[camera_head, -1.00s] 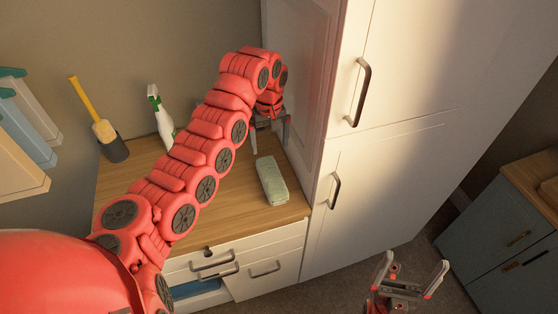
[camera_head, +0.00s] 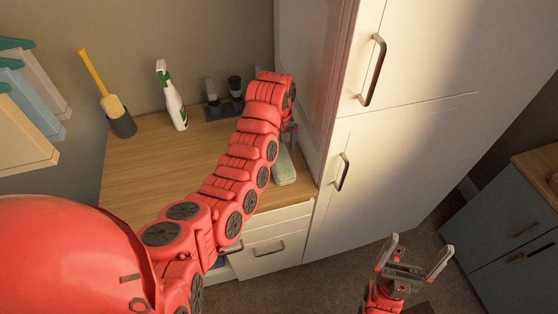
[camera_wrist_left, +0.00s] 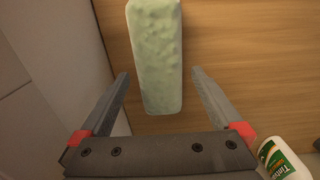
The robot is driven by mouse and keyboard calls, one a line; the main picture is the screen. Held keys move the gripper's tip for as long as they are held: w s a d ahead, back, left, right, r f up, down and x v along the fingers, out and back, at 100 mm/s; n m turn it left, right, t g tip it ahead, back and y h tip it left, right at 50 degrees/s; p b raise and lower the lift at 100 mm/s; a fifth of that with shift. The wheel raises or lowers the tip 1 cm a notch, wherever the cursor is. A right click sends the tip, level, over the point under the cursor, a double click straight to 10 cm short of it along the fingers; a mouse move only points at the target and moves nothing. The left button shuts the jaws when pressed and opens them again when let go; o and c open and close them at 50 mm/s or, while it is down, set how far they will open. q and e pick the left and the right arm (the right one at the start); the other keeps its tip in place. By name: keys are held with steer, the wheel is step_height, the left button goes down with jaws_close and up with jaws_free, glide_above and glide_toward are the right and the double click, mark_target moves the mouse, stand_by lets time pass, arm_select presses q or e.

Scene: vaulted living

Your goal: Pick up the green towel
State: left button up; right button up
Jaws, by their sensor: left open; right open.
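The green towel (camera_head: 284,167) is a pale green folded block lying on the wooden counter near the tall white cabinet. My left arm partly hides it in the head view. In the left wrist view the towel (camera_wrist_left: 157,55) lies between the two fingers, its near end reaching between the tips with a gap on each side. My left gripper (camera_wrist_left: 160,80) is open and empty above it; in the head view the left gripper (camera_head: 291,132) is mostly hidden by the arm. My right gripper (camera_head: 415,254) is open and empty, over the floor at lower right.
The tall white cabinet (camera_head: 345,100) stands close on the right of the towel. On the counter (camera_head: 150,170) are a spray bottle (camera_head: 172,98), a brush in a dark holder (camera_head: 122,123) and a dark stand (camera_head: 222,109). The counter's middle is clear.

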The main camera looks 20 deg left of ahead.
mark_target(279, 154)
arm_select(q)
steer(key=shift+f+p, duration=0.2)
steer(key=shift+p, duration=0.15)
step_height(279, 154, down, 3)
steer(key=shift+r+p, duration=0.1)
steer(key=shift+p, duration=0.95)
steer(key=shift+w+f, duration=0.1)
steer(key=shift+f, duration=0.9)
steer(key=c, duration=1.3)
